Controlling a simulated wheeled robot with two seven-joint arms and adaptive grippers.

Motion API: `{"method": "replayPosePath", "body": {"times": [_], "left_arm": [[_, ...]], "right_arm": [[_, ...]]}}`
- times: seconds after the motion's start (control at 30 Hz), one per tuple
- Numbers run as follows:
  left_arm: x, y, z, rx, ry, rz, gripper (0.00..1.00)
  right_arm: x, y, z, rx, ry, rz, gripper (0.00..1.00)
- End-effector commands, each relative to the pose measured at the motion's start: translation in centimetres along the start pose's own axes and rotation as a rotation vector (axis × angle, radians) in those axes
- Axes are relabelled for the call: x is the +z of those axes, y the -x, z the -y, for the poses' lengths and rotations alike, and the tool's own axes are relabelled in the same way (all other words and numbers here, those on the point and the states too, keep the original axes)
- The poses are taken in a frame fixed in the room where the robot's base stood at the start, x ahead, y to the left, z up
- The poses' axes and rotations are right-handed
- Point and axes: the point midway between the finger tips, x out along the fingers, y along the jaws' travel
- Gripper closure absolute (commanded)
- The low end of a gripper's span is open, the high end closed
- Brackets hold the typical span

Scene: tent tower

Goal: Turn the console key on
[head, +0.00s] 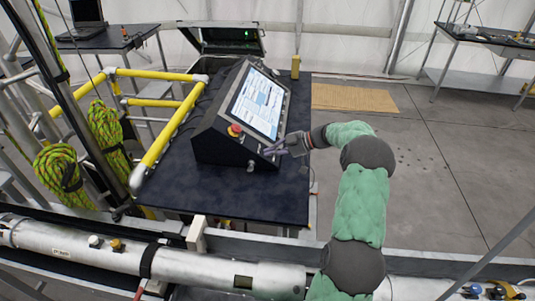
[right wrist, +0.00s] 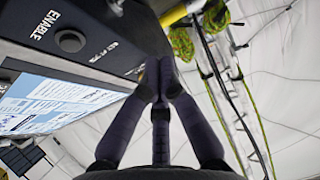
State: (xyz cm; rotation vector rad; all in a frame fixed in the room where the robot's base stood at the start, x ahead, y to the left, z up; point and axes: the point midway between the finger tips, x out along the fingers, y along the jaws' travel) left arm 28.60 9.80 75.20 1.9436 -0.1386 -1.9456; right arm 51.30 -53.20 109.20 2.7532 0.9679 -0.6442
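The black console (head: 220,135) stands on a dark table with its lit screen (head: 258,103) tilted up. A red emergency button (head: 234,130) on a yellow base sits at the left of its front panel. My right gripper (head: 272,150) is at the right part of the panel, below the screen. In the right wrist view its dark fingers (right wrist: 161,75) come together at their tips, close to the panel. My left gripper is not in view.
The dark table (head: 255,198) has free room in front of the console. Yellow rails (head: 168,135) run along its left side, with green rope coils (head: 62,170) beyond. A silver tube (head: 210,270) crosses the near side. The floor at right is open.

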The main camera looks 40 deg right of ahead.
Motion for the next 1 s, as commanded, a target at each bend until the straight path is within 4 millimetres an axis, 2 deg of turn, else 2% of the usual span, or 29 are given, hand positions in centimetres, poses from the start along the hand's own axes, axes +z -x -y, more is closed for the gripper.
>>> {"method": "replayPosePath", "body": {"times": [0.1, 0.4, 0.5, 0.63, 1.0], "left_arm": [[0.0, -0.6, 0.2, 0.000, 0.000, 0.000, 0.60], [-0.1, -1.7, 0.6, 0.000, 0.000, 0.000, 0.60], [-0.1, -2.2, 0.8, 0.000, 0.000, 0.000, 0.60], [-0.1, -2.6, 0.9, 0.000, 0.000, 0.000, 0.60], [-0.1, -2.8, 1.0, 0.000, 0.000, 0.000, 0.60]], "right_arm": [[0.1, -2.4, 0.1, -0.003, 0.000, -0.002, 1.00], [0.0, -7.9, 0.1, -0.001, -0.001, -0.002, 1.00], [1.7, -8.2, 0.0, 0.001, -0.005, -0.001, 1.00], [3.0, -8.5, 0.0, 0.002, -0.004, -0.001, 1.00], [3.8, -8.7, 0.0, 0.001, -0.002, -0.002, 1.00]]}}
